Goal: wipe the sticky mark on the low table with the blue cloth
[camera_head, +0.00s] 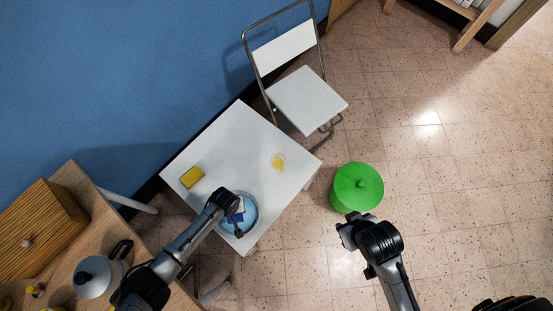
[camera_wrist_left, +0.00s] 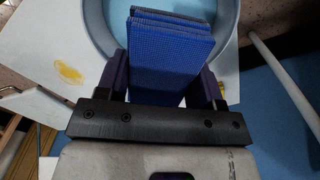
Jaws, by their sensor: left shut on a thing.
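The white low table (camera_head: 232,140) bears a yellow sticky mark (camera_head: 278,161) near its right corner; the mark also shows in the left wrist view (camera_wrist_left: 69,73). My left gripper (camera_head: 236,218) is over a light blue round bowl (camera_head: 252,210) at the table's front. It is shut on the blue cloth (camera_wrist_left: 170,50), a folded stack between its fingers. The cloth is over or in the bowl; I cannot tell whether it touches the bottom. My right gripper (camera_head: 350,228) is beside the green pot, away from the table; its fingers are too unclear to judge.
A yellow sponge (camera_head: 192,176) lies on the table's left part. A white folding chair (camera_head: 306,98) stands behind the table. A green lidded pot (camera_head: 357,188) stands on the floor to the right. A wooden counter with a kettle (camera_head: 97,275) is at lower left.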

